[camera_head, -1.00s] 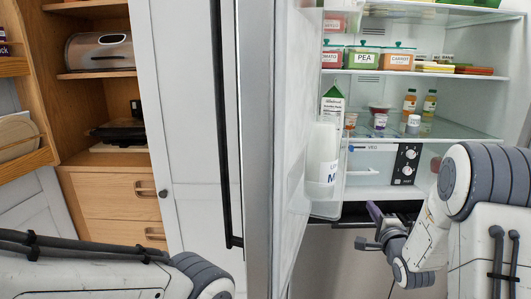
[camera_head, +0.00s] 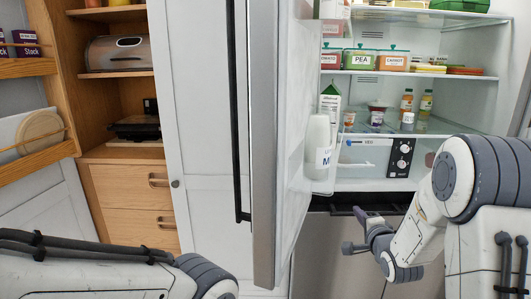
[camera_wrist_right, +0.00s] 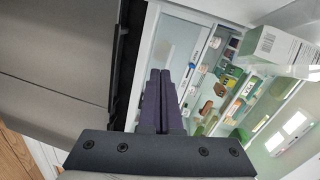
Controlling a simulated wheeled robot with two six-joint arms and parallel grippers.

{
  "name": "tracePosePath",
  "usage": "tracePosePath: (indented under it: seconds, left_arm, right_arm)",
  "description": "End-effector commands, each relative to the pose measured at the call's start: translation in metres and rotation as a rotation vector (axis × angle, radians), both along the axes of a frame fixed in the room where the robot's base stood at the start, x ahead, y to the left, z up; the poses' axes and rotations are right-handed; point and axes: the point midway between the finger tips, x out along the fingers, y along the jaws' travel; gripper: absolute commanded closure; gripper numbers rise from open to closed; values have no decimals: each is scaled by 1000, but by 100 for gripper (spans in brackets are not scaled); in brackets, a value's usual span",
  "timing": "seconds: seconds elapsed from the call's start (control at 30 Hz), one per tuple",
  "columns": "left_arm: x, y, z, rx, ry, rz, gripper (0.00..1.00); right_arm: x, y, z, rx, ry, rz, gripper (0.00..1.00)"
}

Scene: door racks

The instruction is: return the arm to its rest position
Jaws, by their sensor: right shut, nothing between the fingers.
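My right arm comes in from the lower right in the head view. Its gripper (camera_head: 360,230) is in front of the lower grey front of the fridge, below the open compartment. In the right wrist view the two dark fingers (camera_wrist_right: 162,90) are together with nothing between them. My left arm (camera_head: 90,272) lies across the lower left of the head view; its gripper is out of the picture.
The fridge door (camera_head: 265,150) stands open left of my right gripper, with a milk jug (camera_head: 318,145) in its rack. The fridge shelves (camera_head: 440,125) hold boxes and bottles. A wooden cabinet (camera_head: 110,180) stands at the left.

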Motion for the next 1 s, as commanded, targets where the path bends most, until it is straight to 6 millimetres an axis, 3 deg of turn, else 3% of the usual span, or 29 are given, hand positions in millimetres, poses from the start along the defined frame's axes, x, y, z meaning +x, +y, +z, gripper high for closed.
tracePosePath:
  seconds: [0.27, 0.43, 0.57, 0.6, 0.7, 0.83, 1.0]
  left_arm:
    - [0, 0, 0, 0, 0, 0, 50]
    - [0, 0, 0, 0, 0, 0, 50]
    - [0, 0, 0, 0, 0, 0, 50]
    - [0, 0, 0, 0, 0, 0, 50]
    - [0, 0, 0, 0, 0, 0, 50]
    - [0, 0, 0, 0, 0, 0, 50]
    - [0, 0, 0, 0, 0, 0, 50]
  right_arm:
    - [-19, 67, -10, -236, 192, 127, 100]
    - [-60, 127, -20, -470, 365, 300, 100]
    - [-125, 179, -30, -713, 525, 542, 100]
    - [-149, 192, -33, -784, 569, 630, 100]
    - [-210, 214, -38, -959, 659, 850, 100]
    - [-283, 228, -42, -1125, 727, 1133, 100]
    - [-363, 227, -40, -1279, 760, 1468, 100]
